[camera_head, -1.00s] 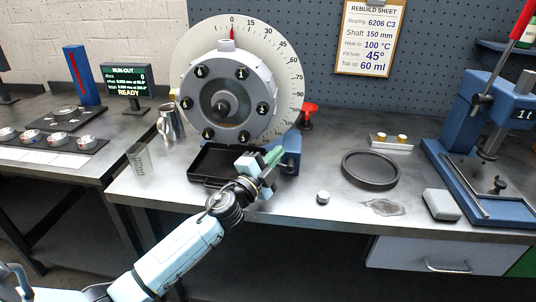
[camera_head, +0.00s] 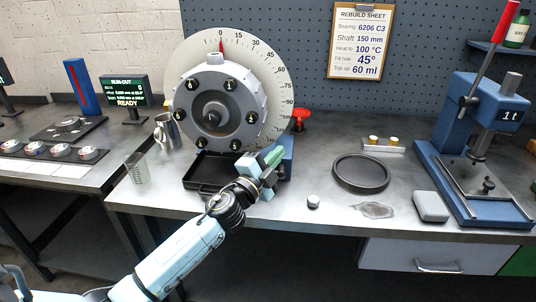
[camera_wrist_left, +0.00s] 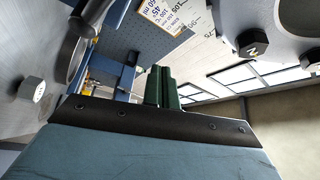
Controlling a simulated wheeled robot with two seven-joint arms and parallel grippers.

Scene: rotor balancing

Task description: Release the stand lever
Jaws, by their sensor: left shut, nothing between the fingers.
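The balancing stand carries a grey rotor (camera_head: 214,115) with numbered bolts in front of a white degree dial (camera_head: 275,75). The stand's blue base (camera_head: 286,160) shows at the dial's lower right. My left gripper (camera_head: 273,157) is in front of that base, with its green fingers shut and empty. In the left wrist view the green fingers (camera_wrist_left: 161,86) are together, with part of the dial (camera_wrist_left: 196,45) beyond. I cannot clearly make out the stand lever; the arm and gripper cover part of the base. My right gripper is not in view.
A black tray (camera_head: 198,184) lies below the rotor.

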